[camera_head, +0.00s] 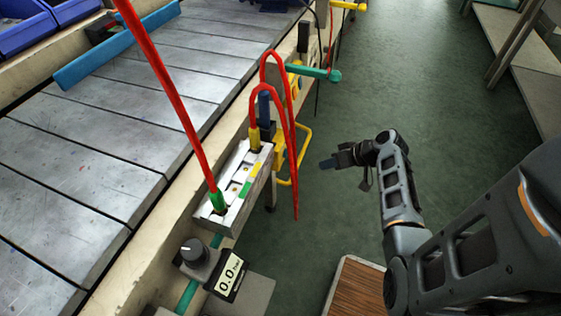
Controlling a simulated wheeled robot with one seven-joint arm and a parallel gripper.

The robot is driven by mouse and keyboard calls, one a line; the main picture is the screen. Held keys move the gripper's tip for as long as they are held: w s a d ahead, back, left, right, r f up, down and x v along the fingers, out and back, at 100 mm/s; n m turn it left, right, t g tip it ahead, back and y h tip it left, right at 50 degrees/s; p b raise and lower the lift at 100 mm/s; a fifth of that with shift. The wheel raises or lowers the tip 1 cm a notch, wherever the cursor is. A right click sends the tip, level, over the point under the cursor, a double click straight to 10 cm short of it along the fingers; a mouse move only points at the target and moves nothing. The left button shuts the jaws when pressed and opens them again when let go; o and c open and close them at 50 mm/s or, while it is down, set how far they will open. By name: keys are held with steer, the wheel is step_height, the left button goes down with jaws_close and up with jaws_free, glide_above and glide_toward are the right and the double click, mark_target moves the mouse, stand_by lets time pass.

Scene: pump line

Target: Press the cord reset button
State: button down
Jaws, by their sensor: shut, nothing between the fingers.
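A pale metal box (238,188) sits on the conveyor's side rail, with small yellow spots on top and yellow and green marks on its side. A red cord (172,92) runs down to a green plug (217,200) at its near end. A red looped line (291,140) rises from a yellow plug (254,138) at its far end. A blue upright part (264,104) stands just behind. I cannot tell which part is the cord reset button. My gripper (328,164) is to the right of the box, apart from it, over the floor, shut and empty.
A knob (194,253) and a display reading 0.0 (229,277) stand at the near end of the rail. A green lever (312,72) and a yellow bracket (303,152) stick out toward the aisle. The green floor (420,70) is open beyond my gripper.

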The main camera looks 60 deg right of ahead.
stand_by(0.4)
steer(key=w, duration=0.8)
steer(key=shift+w+a+b, duration=0.35)
steer(key=shift+w+b, duration=0.05)
steer(key=shift+w, duration=0.1)
stand_by(1.7)
steer(key=shift+w, duration=0.3)
steer(key=shift+w, duration=0.45)
stand_by(0.7)
steer(key=shift+s, duration=0.9)
steer(key=shift+s+d+p, duration=0.2)
steer(key=shift+s+p, duration=0.25)
steer(key=shift+s, duration=2.05)
